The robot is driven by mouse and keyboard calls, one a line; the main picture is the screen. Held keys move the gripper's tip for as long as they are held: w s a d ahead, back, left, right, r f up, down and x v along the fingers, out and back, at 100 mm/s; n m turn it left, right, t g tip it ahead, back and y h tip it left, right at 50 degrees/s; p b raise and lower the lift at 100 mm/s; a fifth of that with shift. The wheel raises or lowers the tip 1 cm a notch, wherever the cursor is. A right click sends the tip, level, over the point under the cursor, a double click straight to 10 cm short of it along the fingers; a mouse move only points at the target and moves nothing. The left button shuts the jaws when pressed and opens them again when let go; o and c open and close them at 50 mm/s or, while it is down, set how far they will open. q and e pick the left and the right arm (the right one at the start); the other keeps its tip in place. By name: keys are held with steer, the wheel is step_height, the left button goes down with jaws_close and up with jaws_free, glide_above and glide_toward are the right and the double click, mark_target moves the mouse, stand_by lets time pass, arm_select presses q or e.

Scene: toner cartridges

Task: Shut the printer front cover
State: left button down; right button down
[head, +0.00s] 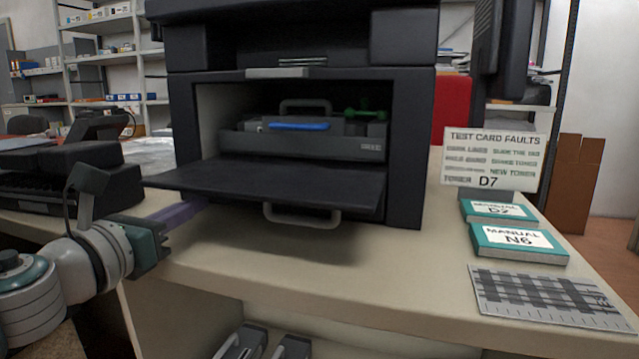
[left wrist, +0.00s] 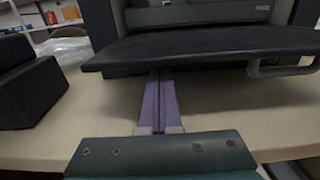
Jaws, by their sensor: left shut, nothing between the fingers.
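The dark printer (head: 405,150) stands on the bench with its front bay open. Its front cover (head: 275,188) is folded down and sticks out roughly level, with a grey loop handle (head: 302,216) below its front edge. A toner unit (head: 300,145) with a blue bar sits inside the bay. My left gripper (head: 195,208) is shut and empty, its purple fingers reaching under the cover's left part. In the left wrist view the fingers (left wrist: 160,100) lie together and their tips pass beneath the cover (left wrist: 210,45); contact cannot be told. My right gripper is not in view.
A black device (head: 70,180) stands at left. The bench in front of the cover is clear.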

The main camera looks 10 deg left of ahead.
mark_target(187, 182)
arm_select(q)
steer(key=shift+w+r+p, duration=0.2)
steer(key=shift+r+p, duration=2.25)
steer(key=shift+r, duration=0.25)
steer(key=shift+w+r+p, duration=0.3)
steer(key=shift+r+p, duration=0.25)
steer(key=shift+r, duration=0.1)
steer(key=shift+w+r+p, duration=0.3)
steer(key=shift+r+p, duration=0.25)
steer(key=shift+r, duration=0.1)
